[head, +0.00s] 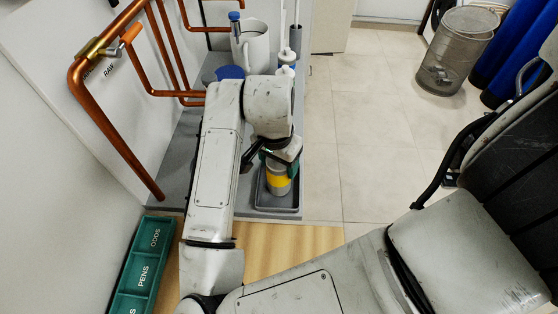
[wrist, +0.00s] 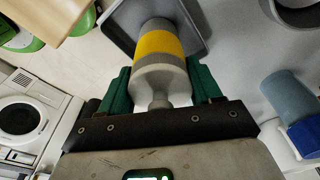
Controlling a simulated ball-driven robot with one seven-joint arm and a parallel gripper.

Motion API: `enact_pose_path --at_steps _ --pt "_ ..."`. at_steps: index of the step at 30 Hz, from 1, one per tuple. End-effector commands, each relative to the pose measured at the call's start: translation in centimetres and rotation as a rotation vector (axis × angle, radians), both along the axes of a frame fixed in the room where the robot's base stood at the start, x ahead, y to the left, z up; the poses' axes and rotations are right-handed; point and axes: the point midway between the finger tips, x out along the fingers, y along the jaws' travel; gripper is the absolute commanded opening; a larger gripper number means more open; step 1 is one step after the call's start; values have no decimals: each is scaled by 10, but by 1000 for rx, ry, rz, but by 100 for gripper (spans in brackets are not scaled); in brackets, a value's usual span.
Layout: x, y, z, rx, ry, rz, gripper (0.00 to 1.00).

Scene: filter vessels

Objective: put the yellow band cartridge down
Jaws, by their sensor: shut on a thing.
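The yellow band cartridge (head: 278,182) is a grey cylinder with a wide yellow band. My gripper (head: 272,155) is shut on its upper end and holds it upright over the dark grey tray (head: 277,208). In the wrist view, the green fingers of my gripper (wrist: 160,88) grip both sides of the cartridge's narrow-necked end, and the yellow band (wrist: 158,43) shows beyond them. The tray (wrist: 125,25) lies behind the cartridge's far end there. I cannot tell whether the cartridge's base touches the tray floor.
A white jug (head: 251,48) and a blue-topped vessel (head: 230,72) stand behind my arm on the grey bench. Copper pipes (head: 112,130) run at the left. A green organiser (head: 142,270) sits on the wooden top in front. A blue-grey cylinder (wrist: 288,95) shows at right in the wrist view.

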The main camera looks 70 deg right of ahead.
Motion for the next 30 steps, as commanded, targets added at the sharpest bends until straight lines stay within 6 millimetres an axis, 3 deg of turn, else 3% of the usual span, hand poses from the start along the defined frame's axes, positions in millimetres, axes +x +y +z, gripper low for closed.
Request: enact_pose_path --at_steps 9,10,18,30 --pt "0 0 -5 0 0 0 30" --pt "0 0 -4 0 0 0 64" --pt "0 0 -3 0 0 0 89" --pt "0 0 8 -1 -1 -1 89"
